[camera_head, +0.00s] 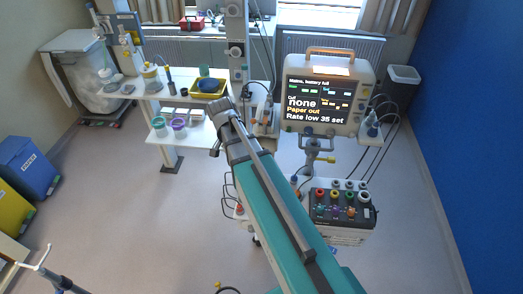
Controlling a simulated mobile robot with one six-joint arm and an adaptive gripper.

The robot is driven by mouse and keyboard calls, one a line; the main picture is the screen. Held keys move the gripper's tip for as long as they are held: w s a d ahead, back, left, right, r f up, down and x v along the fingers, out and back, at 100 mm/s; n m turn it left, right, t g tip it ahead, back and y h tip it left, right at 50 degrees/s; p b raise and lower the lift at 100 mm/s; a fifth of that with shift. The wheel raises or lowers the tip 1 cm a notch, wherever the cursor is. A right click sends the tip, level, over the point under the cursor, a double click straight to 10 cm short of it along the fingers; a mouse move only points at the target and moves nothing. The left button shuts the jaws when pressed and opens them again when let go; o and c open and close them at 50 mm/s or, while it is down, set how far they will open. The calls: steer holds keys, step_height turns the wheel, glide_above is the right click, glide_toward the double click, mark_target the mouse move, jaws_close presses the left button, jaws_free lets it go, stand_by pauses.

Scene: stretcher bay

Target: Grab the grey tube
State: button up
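No thing stands out surely as the grey tube. A long grey bar (279,190) runs along a long teal body (270,215) in the middle of the view; I cannot tell whether it is a tube. Small dark upright items (170,80) stand on the white table (150,92), too small to make out. I cannot pick out my gripper's fingers, and nothing is seen held.
A monitor (326,92) on a stand and a module with coloured knobs (342,208) are at right. Blue (28,165) and yellow bins stand left.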

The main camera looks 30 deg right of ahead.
steer(key=w+d+r+m+g+h, duration=0.1)
steer(key=w+d+m+g+h, duration=0.1)
steer(key=w+d+m, duration=0.6)
steer(key=shift+d+r+m, duration=0.2)
steer(key=shift+d+m, duration=0.5)
steer(key=shift+m, duration=3)
steer(key=shift+f, duration=0.1)
steer(key=b+x, duration=0.7)
steer(key=shift+s+d+f, duration=0.1)
steer(key=shift+s+f, duration=0.05)
steer(key=shift+f, duration=0.1)
steer(key=shift+s+d+f+b, duration=0.1)
steer(key=shift+d+f+b, duration=0.15)
steer(key=shift+f+b, duration=0.2)
steer(key=shift+f, duration=0.1)
steer(key=shift+b+x, duration=2.4)
steer(key=shift+x, duration=0.05)
steer(key=shift+s+d, duration=0.1)
steer(key=shift+s, duration=0.05)
steer(key=c, duration=0.8)
